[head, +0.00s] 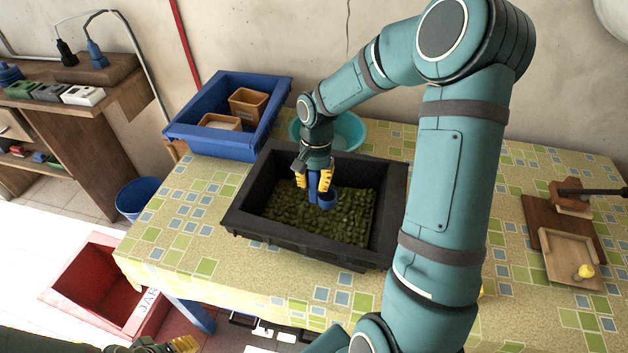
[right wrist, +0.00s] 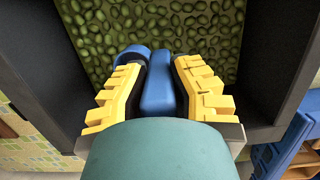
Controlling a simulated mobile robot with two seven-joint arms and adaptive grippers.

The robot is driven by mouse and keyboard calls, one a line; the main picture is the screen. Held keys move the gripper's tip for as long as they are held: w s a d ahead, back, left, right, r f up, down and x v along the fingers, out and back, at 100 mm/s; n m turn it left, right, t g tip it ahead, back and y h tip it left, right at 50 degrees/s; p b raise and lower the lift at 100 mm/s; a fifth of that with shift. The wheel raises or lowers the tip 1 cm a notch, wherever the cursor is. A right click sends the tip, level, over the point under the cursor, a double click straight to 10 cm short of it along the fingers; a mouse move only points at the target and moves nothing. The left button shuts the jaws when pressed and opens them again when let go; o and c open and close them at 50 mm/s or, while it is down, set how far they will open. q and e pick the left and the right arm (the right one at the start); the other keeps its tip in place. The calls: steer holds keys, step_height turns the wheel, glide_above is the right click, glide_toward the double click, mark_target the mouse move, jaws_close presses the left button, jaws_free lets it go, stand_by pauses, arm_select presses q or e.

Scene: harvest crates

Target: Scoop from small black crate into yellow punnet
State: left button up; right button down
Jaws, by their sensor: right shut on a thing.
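The black crate (head: 388,205) stands on the table and holds many small green pieces, perhaps olives (head: 345,218). My right gripper (head: 314,182) is over the crate, shut on the handle of a blue scoop (head: 327,198). The right wrist view shows the blue handle (right wrist: 158,90) between the yellow fingers and part of the scoop's round cup (right wrist: 134,54) over the green pieces. I cannot tell whether the cup touches them or holds any. No whole yellow punnet shows; a small yellow bit (head: 481,291) peeks out beside my right arm. My left gripper (head: 170,346) is partly in view at the bottom left.
A blue crate (head: 205,142) with two orange-brown containers (head: 248,105) stands behind left. A turquoise bowl (head: 350,130) is behind the black crate. A wooden tray (head: 570,262) with a small yellow thing lies at the right. A red crate (head: 75,290) stands low at the left.

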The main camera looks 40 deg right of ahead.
mark_target(313, 203)
steer(key=shift+f+b, duration=1.3)
steer(key=shift+f, duration=0.6)
steer(key=shift+r, duration=0.3)
steer(key=shift+r+p, duration=3.2)
steer(key=shift+r, duration=0.75)
steer(key=shift+r+p, duration=1.1)
steer(key=shift+r, duration=0.45)
steer(key=shift+r+p, duration=0.85)
steer(key=shift+r, duration=0.25)
